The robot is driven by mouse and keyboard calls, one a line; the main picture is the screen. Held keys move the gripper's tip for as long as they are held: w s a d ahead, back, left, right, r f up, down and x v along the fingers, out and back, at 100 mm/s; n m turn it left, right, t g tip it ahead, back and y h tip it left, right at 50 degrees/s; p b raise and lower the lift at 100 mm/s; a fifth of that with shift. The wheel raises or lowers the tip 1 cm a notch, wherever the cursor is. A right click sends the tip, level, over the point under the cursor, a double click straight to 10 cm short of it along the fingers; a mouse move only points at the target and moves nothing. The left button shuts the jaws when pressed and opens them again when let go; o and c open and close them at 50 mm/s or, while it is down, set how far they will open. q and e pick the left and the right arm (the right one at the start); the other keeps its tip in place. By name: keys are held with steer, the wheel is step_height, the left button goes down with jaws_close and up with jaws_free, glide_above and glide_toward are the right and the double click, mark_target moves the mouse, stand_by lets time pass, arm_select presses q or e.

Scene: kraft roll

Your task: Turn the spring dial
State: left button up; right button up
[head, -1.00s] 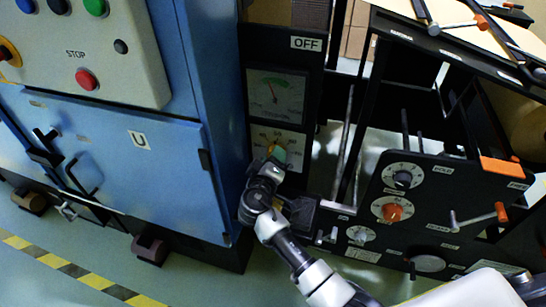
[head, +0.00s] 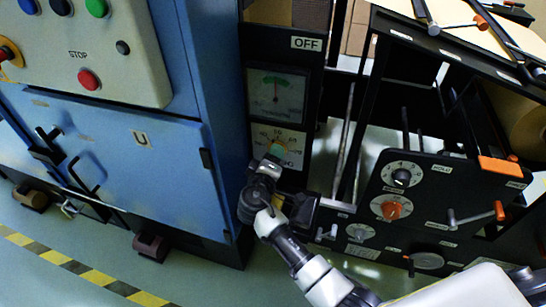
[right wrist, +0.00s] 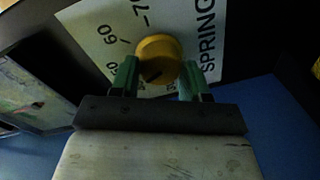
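The spring dial is a round yellow knob (right wrist: 158,58) with a dark mark on its face, on a white plate (right wrist: 98,28) lettered SPRING. In the head view the plate (head: 293,138) sits low on the dark panel, under a gauge (head: 276,95) whose needle stands about upright. My right gripper (right wrist: 160,76) has its green fingers on either side of the knob and looks shut on it; it also shows in the head view (head: 275,156), where the wrist hides the lower part of the plate. My left gripper is not in view.
A blue cabinet (head: 160,170) with a grey button box (head: 110,45) stands close left of my right gripper. A black panel with several knobs (head: 402,178) and an orange-tipped lever (head: 499,210) stands to the right. An OFF label (head: 306,43) is above.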

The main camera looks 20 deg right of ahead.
steer(key=o, duration=0.4)
steer(key=shift+o, duration=0.2)
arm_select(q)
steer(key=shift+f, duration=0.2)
arm_select(e)
steer(key=v, duration=1.1)
steer(key=shift+w, duration=0.1)
